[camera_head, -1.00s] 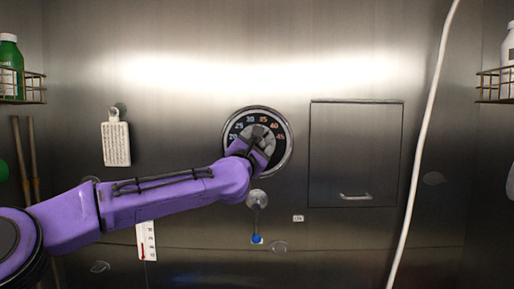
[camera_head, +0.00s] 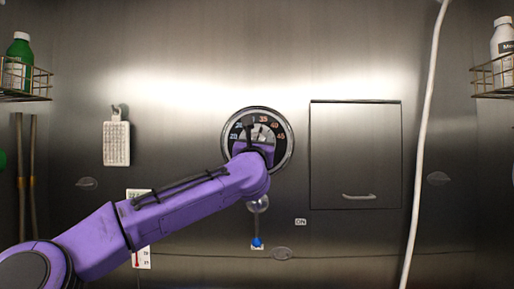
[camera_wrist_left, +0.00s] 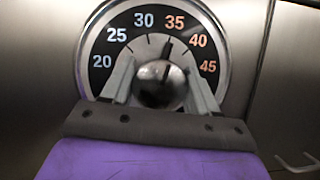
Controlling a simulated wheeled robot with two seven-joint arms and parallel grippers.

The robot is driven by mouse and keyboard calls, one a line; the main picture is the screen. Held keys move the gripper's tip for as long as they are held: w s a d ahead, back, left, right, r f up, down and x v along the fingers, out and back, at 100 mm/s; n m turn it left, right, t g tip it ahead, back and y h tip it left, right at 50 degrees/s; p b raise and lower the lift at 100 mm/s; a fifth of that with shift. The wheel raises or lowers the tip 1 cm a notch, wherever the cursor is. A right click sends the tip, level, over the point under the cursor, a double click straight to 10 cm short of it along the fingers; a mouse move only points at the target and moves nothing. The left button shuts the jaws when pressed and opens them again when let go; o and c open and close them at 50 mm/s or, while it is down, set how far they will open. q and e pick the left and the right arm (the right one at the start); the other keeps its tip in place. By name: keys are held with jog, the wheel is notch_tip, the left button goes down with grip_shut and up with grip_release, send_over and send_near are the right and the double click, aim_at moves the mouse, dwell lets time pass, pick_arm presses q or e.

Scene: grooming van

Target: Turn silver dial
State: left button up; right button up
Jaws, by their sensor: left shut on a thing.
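The round dial (camera_head: 282,145) is set in the steel wall, with a black face numbered 20 to 45. In the left wrist view the dial face (camera_wrist_left: 97,43) surrounds a shiny silver knob (camera_wrist_left: 160,88). Its dark pointer stands between 30 and 35, close to 35. My left gripper (camera_head: 256,130) is at the dial's middle, seen from behind. In the left wrist view its two grey fingers (camera_wrist_left: 161,82) are shut on the knob, one on each side. The lower dial is hidden behind my purple wrist. My right gripper is in neither view.
A flat hatch (camera_head: 355,150) with a small handle is right of the dial. A white hose (camera_head: 424,130) hangs farther right. A hanging white block (camera_head: 116,144) is at left. Below the dial is a small blue-tipped lever (camera_head: 257,241). Wire baskets with bottles flank both sides.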

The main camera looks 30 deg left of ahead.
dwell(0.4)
pick_arm(q)
jog(key=o, duration=1)
jog(key=shift+a, duration=0.1)
jog(key=b+v, duration=0.5)
jog(key=v, duration=0.5)
jog(key=shift+s+b, duration=0.2)
jog(key=shift+b, duration=0.2)
jog(key=shift+f, duration=0.2)
